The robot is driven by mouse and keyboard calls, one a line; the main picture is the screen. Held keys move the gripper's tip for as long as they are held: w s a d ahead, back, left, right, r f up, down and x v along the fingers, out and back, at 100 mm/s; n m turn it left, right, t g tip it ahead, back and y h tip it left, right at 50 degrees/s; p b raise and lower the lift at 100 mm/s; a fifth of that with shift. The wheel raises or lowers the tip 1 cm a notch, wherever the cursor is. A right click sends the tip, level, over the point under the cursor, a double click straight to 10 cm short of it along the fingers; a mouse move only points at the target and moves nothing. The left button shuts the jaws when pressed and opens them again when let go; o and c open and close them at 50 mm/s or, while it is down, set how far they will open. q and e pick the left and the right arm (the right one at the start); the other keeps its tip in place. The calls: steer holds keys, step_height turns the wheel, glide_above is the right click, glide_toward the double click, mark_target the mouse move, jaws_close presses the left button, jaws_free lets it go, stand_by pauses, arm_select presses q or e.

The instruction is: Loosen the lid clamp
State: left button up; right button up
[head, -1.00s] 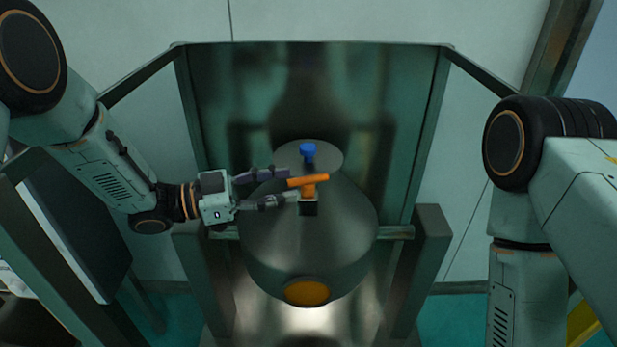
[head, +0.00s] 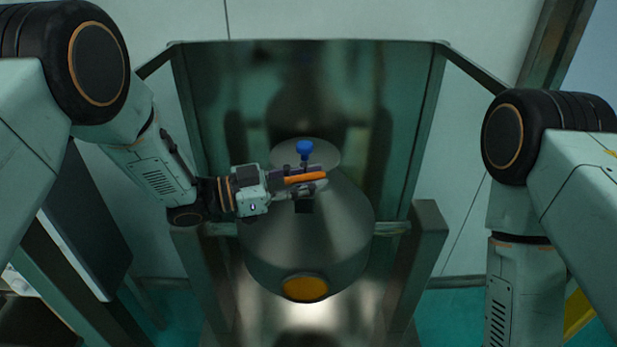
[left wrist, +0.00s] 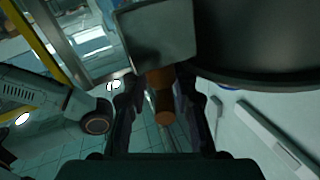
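The lid clamp's orange lever (head: 306,178) points right and slightly up on the dark metal sieve drum (head: 330,245). A black block (head: 304,205) sits below it, and a blue knob (head: 304,147) stands just behind. My left gripper (head: 310,182) reaches in from the left, with one finger on the far side of the lever and one on the near side. In the left wrist view, the orange lever (left wrist: 162,100) lies between the spread fingers, with gaps visible on both sides. My right arm shows at the right, but its gripper is out of view.
A metal frame post (head: 425,255) stands to the right of the drum, and another (head: 205,275) to its left. A tall metal panel (head: 340,95) rises behind. A yellow-orange disc (head: 304,288) is on the drum's front. A dark panel (head: 80,230) stands at the left.

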arm_select(q)
steer(key=shift+w+a, duration=0.1)
steer(key=shift+a, duration=0.05)
steer(key=shift+c, duration=1.3)
jaws_close()
steer(key=shift+f+m+g+b, duration=0.2)
steer(key=shift+m+g+b, duration=0.8)
steer(key=shift+g+b, duration=0.2)
steer(key=shift+r+m+g+h+b, duration=0.1)
steer(key=shift+m+g+h+b, duration=0.2)
steer(key=shift+m+g+b, duration=0.85)
steer(key=shift+n+g+p, duration=0.35)
steer(key=shift+p, duration=0.05)
steer(key=o, duration=0.7)
jaws_free()
steer(key=shift+s+r, duration=0.1)
steer(key=shift+s, duration=0.1)
